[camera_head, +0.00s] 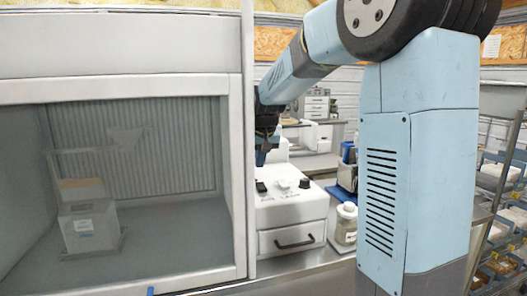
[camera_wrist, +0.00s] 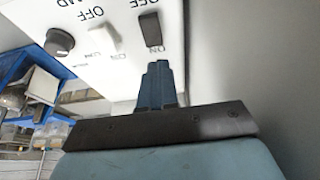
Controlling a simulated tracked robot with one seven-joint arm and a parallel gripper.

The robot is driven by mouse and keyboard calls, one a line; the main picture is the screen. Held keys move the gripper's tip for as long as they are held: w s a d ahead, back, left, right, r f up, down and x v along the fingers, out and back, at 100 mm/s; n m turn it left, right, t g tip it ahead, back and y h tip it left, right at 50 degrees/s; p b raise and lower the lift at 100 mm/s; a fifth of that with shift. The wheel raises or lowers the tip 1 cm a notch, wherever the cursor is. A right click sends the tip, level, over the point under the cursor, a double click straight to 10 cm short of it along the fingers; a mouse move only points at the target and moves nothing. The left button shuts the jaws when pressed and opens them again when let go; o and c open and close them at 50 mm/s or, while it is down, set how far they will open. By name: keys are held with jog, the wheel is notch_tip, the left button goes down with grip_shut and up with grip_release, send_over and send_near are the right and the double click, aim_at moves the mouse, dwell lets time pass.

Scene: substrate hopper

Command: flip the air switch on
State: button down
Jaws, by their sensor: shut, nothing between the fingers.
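The air switch (camera_head: 262,187) is a small black rocker on the sloped top of a white control box (camera_head: 290,210), above lettering that seems to read AIR. In the wrist view the black rocker (camera_wrist: 150,29) appears upside down, with OFF above it and ON below it in the picture. Which way it is tipped I cannot tell. My gripper (camera_head: 261,158) is shut and empty, pointing down above the rocker. In the wrist view its blue fingertips (camera_wrist: 157,66) are just below the ON lettering; whether they touch the panel is unclear.
A white switch (camera_wrist: 104,40) and a dark round knob (camera_wrist: 60,42) sit beside the rocker. The white hood frame (camera_head: 248,150) stands close left of the box. A lidded jar (camera_head: 345,223) stands to its right. A drawer handle (camera_head: 294,243) is on the front.

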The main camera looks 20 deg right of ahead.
aim_at(259, 184)
jog(key=x, duration=0.7)
jog(key=shift+d, duration=0.1)
